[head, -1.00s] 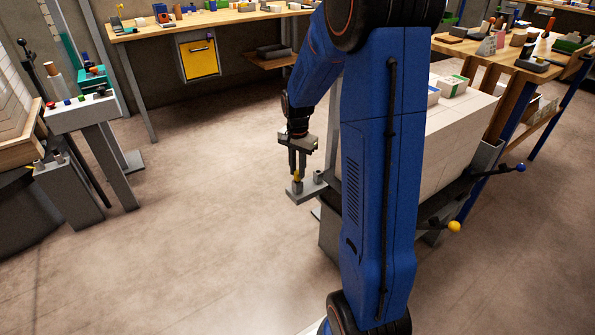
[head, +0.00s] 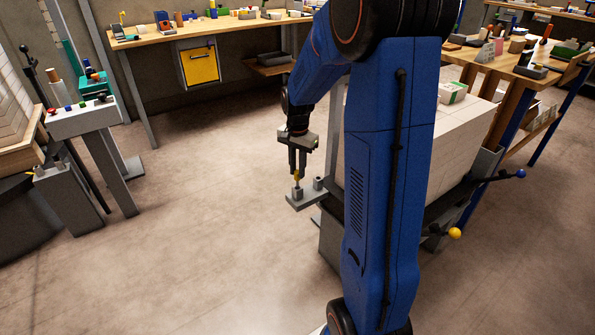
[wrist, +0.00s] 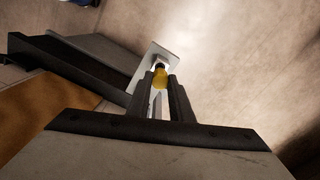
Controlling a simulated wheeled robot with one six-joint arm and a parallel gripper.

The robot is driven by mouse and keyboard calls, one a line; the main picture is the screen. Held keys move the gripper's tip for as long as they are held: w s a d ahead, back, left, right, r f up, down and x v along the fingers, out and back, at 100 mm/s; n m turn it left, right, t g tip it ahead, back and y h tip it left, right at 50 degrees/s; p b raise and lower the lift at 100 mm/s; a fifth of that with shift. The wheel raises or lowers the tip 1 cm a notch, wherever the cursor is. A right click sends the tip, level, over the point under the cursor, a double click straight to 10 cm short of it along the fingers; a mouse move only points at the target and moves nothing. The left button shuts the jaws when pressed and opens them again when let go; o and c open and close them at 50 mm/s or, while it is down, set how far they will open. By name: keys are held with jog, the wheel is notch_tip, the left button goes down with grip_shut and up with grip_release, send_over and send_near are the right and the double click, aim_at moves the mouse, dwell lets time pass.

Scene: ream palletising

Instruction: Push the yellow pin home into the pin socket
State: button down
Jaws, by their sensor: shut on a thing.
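The yellow pin (wrist: 160,78) is between the fingertips of my gripper (wrist: 161,84) in the wrist view. In the head view my gripper (head: 298,172) points down, shut on the pin, directly over a short grey socket (head: 297,192) on a grey bracket plate (head: 308,202). A second short grey post (head: 318,184) stands on the same plate to the right. The pin's lower end is hidden or too small to tell how deep it sits in the socket. The plate also shows in the wrist view (wrist: 150,58) beyond the fingertips.
The plate sticks out from a grey stand carrying a large pale stack (head: 455,140), right of my arm. A yellow-knobbed lever (head: 454,233) and a blue-knobbed lever (head: 520,174) project from the stand. A control pedestal (head: 85,118) stands left. The floor between is clear.

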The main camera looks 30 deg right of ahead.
jog(key=shift+r, duration=0.8)
jog(key=shift+r, duration=0.1)
jog(key=shift+r, duration=1.9)
jog(key=shift+d, duration=0.1)
